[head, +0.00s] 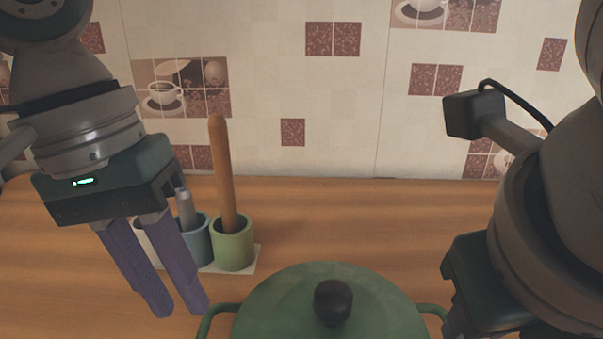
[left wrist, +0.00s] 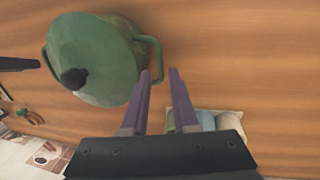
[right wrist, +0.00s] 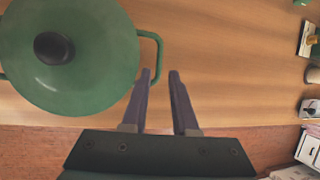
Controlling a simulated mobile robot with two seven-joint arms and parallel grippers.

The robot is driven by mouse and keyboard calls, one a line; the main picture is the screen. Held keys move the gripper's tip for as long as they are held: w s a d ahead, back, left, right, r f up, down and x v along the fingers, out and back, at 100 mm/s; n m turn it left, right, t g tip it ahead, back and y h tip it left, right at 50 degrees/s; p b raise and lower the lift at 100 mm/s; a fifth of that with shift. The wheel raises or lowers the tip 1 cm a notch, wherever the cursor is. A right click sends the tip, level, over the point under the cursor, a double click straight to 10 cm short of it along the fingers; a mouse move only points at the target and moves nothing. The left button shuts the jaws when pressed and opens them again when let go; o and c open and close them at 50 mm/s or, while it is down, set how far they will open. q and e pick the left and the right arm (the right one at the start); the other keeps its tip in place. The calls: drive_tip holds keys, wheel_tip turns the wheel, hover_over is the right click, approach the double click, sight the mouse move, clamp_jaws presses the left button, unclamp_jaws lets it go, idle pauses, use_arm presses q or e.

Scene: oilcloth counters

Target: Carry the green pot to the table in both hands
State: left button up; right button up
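The green pot (head: 280,306) with its lid and black knob (head: 333,301) stands on the wooden counter at the bottom middle of the head view. It has a loop handle on each side; the left one (head: 214,318) is partly cut off. My left gripper (head: 182,308) is open and empty, above and left of that handle. In the left wrist view the handle (left wrist: 155,55) is just beyond its fingertips (left wrist: 160,72). My right gripper (right wrist: 160,74) is open and empty in the right wrist view, close to the other handle (right wrist: 157,55). Its fingers are hidden in the head view.
A holder with several cups (head: 232,246) stands behind and left of the pot. A wooden rolling pin (head: 222,170) rises from the green cup. A tiled wall (head: 300,80) closes off the back. The counter right of the cups (head: 340,220) is clear.

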use_arm(q)
drive_tip(key=shift+s, duration=0.1)
